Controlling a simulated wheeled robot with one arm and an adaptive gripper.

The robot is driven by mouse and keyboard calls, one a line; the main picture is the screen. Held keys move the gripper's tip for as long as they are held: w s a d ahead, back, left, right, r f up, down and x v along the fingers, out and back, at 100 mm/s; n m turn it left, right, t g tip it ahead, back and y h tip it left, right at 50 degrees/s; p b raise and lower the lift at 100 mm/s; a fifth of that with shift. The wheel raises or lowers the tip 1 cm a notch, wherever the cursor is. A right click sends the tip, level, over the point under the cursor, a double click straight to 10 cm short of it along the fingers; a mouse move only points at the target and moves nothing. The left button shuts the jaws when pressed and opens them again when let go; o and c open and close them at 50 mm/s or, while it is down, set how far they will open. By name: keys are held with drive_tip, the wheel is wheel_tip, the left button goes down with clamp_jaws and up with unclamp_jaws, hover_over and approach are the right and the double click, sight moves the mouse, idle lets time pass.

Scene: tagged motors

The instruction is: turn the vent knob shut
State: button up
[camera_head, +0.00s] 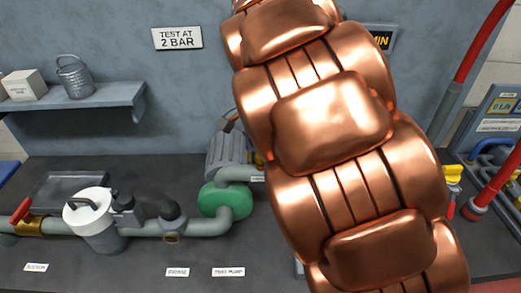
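My copper-coloured arm (345,150) fills the middle of the view from top to bottom right. My gripper does not show clearly, so its state is not visible. I cannot pick out a knob marked as the vent. Whatever lies behind my arm is hidden.
A green pump (222,200) with a grey motor (228,152) stands left of my arm, joined by pipe to a white lidded canister (95,215). A red-handled valve (28,222) is far left. Red and blue pipes run at right. A shelf (95,105) holds a can and a box.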

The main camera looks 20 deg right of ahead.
wheel_tip(320, 180, up, 11)
idle(0.6)
drive_tip(key=shift+s+f, duration=0.1)
drive_tip(key=shift+f, duration=0.05)
drive_tip(key=s+f+n+g, duration=0.1)
drive_tip(key=s+f+n, duration=0.5)
drive_tip(key=s+f, duration=0.3)
drive_tip(key=s+f+n, duration=0.6)
drive_tip(key=s+f, duration=0.3)
drive_tip(key=s, duration=0.8)
drive_tip(key=shift+s+n+g, duration=0.3)
drive_tip(key=shift+n+g, duration=0.1)
